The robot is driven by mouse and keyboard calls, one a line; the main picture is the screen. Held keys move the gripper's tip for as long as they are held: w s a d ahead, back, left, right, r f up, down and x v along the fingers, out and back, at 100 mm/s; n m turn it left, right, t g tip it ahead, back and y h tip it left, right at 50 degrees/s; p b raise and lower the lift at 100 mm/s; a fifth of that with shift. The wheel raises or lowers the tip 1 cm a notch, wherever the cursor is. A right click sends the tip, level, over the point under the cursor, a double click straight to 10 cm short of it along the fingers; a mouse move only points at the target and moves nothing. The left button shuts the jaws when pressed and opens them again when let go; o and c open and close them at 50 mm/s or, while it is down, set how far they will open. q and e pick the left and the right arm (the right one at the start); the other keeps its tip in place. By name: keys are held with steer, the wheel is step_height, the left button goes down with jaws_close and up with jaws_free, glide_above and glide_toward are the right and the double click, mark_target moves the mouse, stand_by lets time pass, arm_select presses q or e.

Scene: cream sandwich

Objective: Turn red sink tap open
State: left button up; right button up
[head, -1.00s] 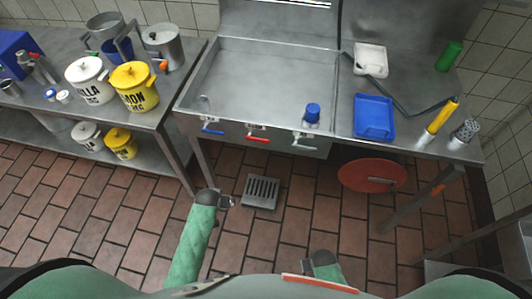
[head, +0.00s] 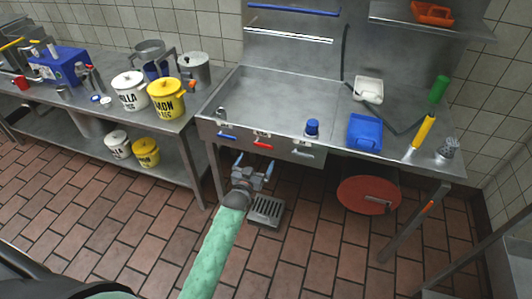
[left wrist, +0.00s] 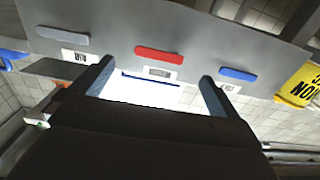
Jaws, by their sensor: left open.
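The red tap handle (head: 262,145) is on the front panel of the steel sink (head: 280,95), between a blue handle (head: 227,137) and a grey-white one (head: 302,153). My left gripper (head: 255,163) is open and empty, just below and in front of the red handle in the head view. In the left wrist view, the red handle (left wrist: 159,55) appears ahead of and between the two spread fingertips (left wrist: 156,72). It shows as a level bar, and I see no contact. The blue handle (left wrist: 238,75) is to its right there. My right gripper is out of view.
A floor drain (head: 266,211) is below the sink. A blue-capped item (head: 312,128) stands in the sink near its front edge. A side table with yellow (head: 166,100) and white (head: 130,91) buckets stands left. A red disc-shaped object (head: 368,195) is under the right counter.

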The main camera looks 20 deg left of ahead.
mark_target(263, 146)
arm_select(q)
steer(key=w, duration=0.2)
steer(key=w+p, duration=0.1)
steer(key=w, duration=0.1)
steer(key=w+p, duration=0.1)
steer(key=w, duration=0.1)
steer(key=shift+w+d+r, duration=0.1)
steer(key=shift+r, duration=0.15)
steer(key=shift+w+f+p, duration=0.1)
steer(key=shift+w+p, duration=0.25)
steer(key=shift+w, duration=0.4)
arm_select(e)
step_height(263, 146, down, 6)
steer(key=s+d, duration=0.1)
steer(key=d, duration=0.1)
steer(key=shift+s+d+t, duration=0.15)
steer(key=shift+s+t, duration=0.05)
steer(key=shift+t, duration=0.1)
arm_select(q)
steer(key=c, duration=1.3)
steer(key=shift+c, duration=0.4)
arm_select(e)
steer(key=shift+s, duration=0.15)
